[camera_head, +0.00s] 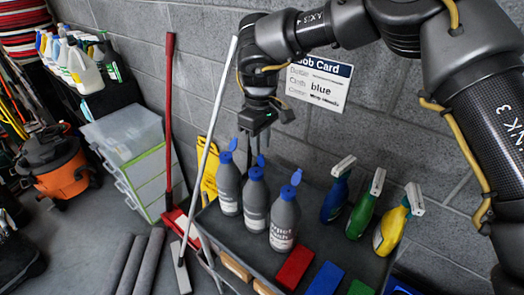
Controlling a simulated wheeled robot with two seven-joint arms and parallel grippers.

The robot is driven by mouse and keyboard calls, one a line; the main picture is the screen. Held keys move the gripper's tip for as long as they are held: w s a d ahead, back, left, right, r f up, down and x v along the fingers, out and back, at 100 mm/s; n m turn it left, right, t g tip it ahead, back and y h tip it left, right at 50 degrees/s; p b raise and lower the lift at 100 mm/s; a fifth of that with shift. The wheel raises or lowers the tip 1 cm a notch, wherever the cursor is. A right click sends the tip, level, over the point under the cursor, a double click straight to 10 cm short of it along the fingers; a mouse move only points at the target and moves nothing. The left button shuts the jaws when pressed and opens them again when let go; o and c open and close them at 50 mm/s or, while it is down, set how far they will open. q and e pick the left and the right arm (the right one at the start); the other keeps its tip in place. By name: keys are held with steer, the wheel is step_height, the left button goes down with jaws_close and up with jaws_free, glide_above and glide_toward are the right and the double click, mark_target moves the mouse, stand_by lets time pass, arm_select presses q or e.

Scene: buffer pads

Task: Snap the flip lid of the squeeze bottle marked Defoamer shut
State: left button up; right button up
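Three grey squeeze bottles with blue caps stand upright in a row on the dark cart top: a left one (228,192), a middle one (255,205) and a right one (284,226). Each has its blue flip lid standing up. The right bottle's label seems to end in "pet" and "Wash". The other labels are too small to read, so I cannot tell which is Defoamer. My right gripper (257,149) points down just above and behind the left and middle bottles, with its fingers apart and nothing seen between them. My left gripper is not in view.
Blue, green and yellow spray bottles (362,207) stand to the right on the cart. Red, blue and green pads (294,268) lie in front. Mop handles (210,130) lean close on the left. A job card (318,82) reading "blue" hangs on the wall behind.

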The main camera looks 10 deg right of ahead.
mark_target(261, 160)
steer(key=shift+f+p, duration=0.65)
steer(key=shift+f, duration=1.6)
jaws_close()
